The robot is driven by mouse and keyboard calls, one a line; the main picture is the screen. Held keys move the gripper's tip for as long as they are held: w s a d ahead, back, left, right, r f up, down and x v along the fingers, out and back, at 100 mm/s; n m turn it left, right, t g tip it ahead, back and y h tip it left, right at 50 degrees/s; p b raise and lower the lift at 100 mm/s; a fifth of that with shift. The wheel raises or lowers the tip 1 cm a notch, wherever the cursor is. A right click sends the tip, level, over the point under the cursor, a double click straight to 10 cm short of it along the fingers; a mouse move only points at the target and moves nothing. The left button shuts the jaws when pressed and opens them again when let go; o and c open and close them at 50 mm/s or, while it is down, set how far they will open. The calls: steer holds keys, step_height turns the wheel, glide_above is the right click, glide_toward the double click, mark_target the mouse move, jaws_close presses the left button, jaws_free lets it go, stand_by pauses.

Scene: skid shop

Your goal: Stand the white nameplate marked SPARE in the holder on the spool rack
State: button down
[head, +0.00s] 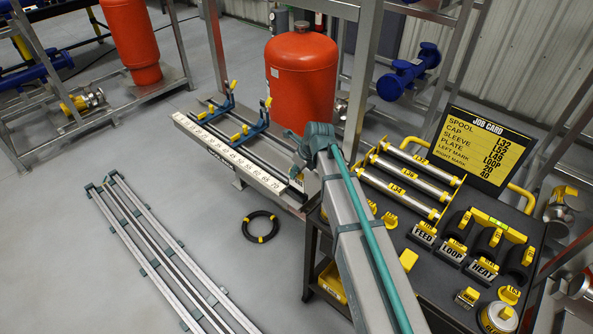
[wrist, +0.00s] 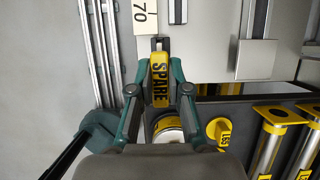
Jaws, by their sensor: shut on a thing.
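My gripper (wrist: 160,88) is shut on a nameplate marked SPARE (wrist: 160,80), between its two green fingers. The lettered face looks yellow with black letters, not white; a small grey part shows beyond its far end. In the head view my gripper (head: 297,168) is small and partly hidden by my arm, near the 70 end of a white scale (head: 235,155). The scale's end also shows just beyond the plate in the wrist view (wrist: 146,18). I cannot make out the holder or be sure which frame is the spool rack.
A dark cart (head: 450,283) at the right carries yellow-ended spools (head: 411,187), FEED, LOOP and HEAT blocks (head: 452,250) and a job card (head: 480,150). A red tank (head: 301,80) stands behind the scale. A black ring (head: 260,227) and long rails (head: 160,255) lie on the floor.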

steer(key=shift+f+b, duration=0.55)
steer(key=shift+f, duration=1.5)
stand_by(0.7)
steer(key=c, duration=1)
jaws_free()
steer(key=shift+c, duration=0.2)
steer(key=shift+c, duration=0.6)
steer(key=shift+r+p, duration=2.7)
steer(key=shift+r, duration=1.35)
